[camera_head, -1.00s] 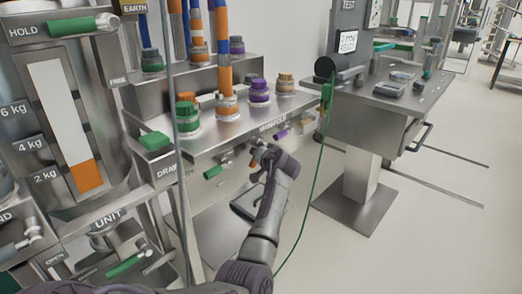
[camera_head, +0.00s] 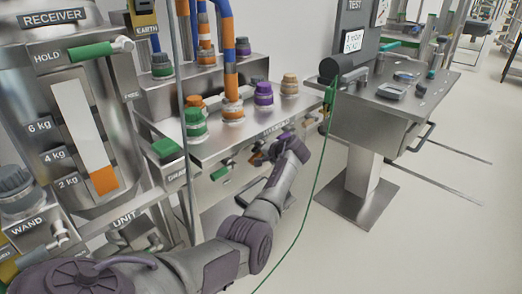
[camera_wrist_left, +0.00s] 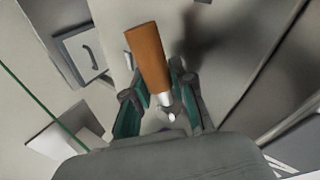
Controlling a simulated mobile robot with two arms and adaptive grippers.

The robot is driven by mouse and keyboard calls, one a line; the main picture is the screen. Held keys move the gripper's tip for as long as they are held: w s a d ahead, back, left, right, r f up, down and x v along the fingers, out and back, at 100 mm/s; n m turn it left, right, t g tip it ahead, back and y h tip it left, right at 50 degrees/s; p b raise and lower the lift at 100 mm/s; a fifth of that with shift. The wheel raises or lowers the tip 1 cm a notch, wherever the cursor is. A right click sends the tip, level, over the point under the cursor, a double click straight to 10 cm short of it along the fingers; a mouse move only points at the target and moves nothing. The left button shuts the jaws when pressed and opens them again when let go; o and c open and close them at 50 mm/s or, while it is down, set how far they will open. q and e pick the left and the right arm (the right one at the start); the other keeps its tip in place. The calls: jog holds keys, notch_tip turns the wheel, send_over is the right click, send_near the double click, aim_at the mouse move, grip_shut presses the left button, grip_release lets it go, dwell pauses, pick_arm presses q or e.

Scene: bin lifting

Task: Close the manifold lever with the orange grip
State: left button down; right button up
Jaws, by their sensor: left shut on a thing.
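The manifold lever with the orange grip (camera_wrist_left: 149,58) shows large in the left wrist view, with its silver stem (camera_wrist_left: 166,101) running down between my fingers. My left gripper (camera_wrist_left: 162,95) has a finger on either side of the lever's lower part and is shut on it. In the head view, my left gripper (camera_head: 262,155) is at the front face of the manifold (camera_head: 228,142), below its label. The gripper hides most of the orange lever there. My right gripper is not in view.
A green-grip lever (camera_head: 222,172) sits just left of my gripper on the same front. Capped ports and orange and blue hoses stand above. A green cable (camera_head: 312,190) hangs to the right, before the test table (camera_head: 375,105). Open floor lies at the lower right.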

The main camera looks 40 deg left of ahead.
pick_arm(q)
jog(key=shift+a+r+g, duration=0.1)
jog(key=shift+r+g, duration=0.2)
jog(key=shift+r, duration=0.15)
jog(key=shift+m, duration=0.4)
jog(key=shift+g, duration=0.5)
jog(key=shift+r+m+g+b, duration=0.35)
jog(key=shift+m+g+b, duration=0.25)
jog(key=shift+m+b, duration=0.1)
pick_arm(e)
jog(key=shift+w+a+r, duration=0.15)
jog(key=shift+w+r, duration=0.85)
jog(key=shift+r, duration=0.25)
pick_arm(q)
jog(key=c, duration=0.9)
grip_release()
jog(key=shift+c, duration=0.2)
jog(key=shift+f, duration=0.15)
